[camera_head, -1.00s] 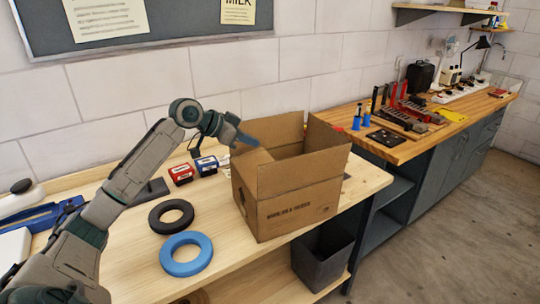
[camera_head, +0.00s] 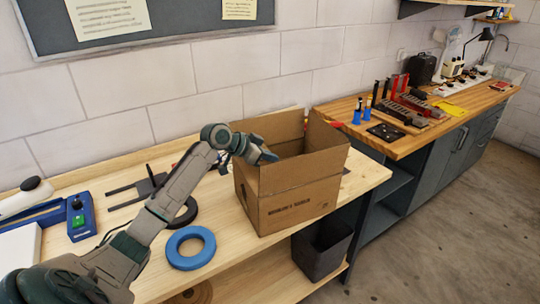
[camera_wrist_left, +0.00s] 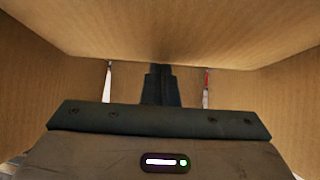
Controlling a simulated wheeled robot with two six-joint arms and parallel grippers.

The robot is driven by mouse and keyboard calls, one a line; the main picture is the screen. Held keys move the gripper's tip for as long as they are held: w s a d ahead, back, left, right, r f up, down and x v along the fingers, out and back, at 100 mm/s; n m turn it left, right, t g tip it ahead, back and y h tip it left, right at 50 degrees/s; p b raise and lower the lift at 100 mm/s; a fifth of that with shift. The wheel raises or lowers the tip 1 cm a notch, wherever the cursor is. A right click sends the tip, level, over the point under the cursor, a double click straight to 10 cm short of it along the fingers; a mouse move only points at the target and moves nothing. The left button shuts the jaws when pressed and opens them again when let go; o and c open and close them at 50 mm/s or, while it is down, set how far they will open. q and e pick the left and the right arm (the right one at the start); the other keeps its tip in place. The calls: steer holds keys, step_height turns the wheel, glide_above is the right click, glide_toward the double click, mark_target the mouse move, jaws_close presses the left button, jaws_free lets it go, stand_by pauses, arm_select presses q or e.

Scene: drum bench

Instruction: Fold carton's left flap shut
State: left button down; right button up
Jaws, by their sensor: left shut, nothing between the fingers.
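The brown cardboard carton (camera_head: 300,205) stands on the wooden bench, with its front, back and right flaps standing up. My left gripper (camera_head: 268,156) is shut and empty at the carton's left side, reaching in over the opening. The left flap is mostly hidden by my gripper and arm in the head view, so I cannot tell its angle or whether they touch. In the left wrist view the shut fingers (camera_wrist_left: 161,86) point between cardboard walls (camera_wrist_left: 290,95), with a broad cardboard panel (camera_wrist_left: 160,30) across the top. My right gripper is out of view.
A blue ring (camera_head: 190,248) and a partly hidden black ring (camera_head: 184,213) lie left of the carton. A dark bin (camera_head: 322,250) stands below it. A second bench with tools (camera_head: 405,110) is to the right. The bench left of my arm holds a blue device (camera_head: 80,215).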

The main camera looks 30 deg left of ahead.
arm_select(q)
steer(key=shift+w+d+f+b, duration=0.1)
steer(key=shift+w+f+b, duration=0.15)
steer(key=shift+f+b, duration=0.4)
